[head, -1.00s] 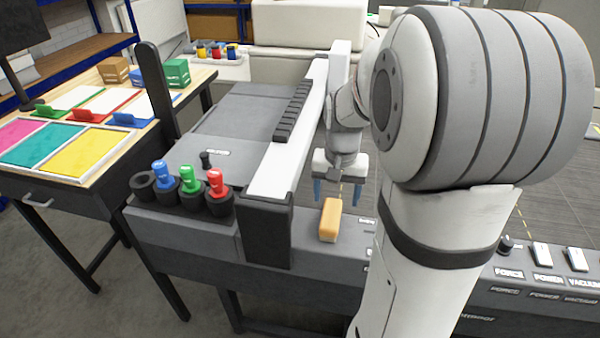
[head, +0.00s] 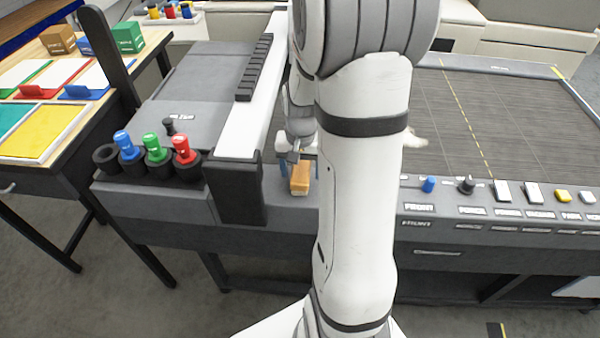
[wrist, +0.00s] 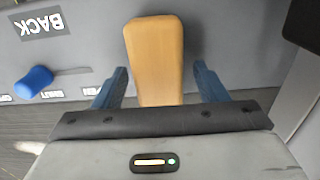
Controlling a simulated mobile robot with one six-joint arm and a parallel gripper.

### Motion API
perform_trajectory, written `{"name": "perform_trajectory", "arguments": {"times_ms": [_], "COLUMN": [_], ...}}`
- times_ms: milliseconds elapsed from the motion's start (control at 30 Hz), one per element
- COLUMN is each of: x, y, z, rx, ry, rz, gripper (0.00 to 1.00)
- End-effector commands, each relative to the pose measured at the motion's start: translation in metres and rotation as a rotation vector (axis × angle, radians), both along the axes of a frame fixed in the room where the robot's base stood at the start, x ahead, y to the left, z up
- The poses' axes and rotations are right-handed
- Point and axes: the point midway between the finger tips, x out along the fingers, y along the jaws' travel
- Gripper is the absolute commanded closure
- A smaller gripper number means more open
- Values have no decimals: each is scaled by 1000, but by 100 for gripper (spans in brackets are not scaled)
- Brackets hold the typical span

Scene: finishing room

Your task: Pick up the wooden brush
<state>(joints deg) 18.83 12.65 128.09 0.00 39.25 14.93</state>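The wooden brush (head: 300,178) is a light brown block on the front edge of the grey machine, just right of the white gantry's black end. In the wrist view the brush (wrist: 155,55) lies lengthwise, its near end between the two blue fingers. My gripper (wrist: 158,88) is open around it, with a gap on both sides; the left gap looks slightly smaller. In the head view my gripper (head: 299,160) is just behind and over the brush, partly hidden by my arm. I cannot tell the exact height of the fingertips.
A white gantry beam (head: 240,125) with a black end (head: 236,188) stands close left of the brush. A blue knob (wrist: 35,82) is beside it in the wrist view. Blue, green and red tools (head: 153,150) stand in black holders at left. The cutting bed (head: 480,110) is largely clear.

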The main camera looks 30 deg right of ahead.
Motion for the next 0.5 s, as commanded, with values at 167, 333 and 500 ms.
{"name": "perform_trajectory", "arguments": {"times_ms": [167, 333, 500], "x": [0, 0, 0], "y": [0, 0, 0], "z": [0, 0, 0], "rx": [0, 0, 0], "ry": [0, 0, 0], "rz": [0, -1, -1], "gripper": [49, 63, 77]}}
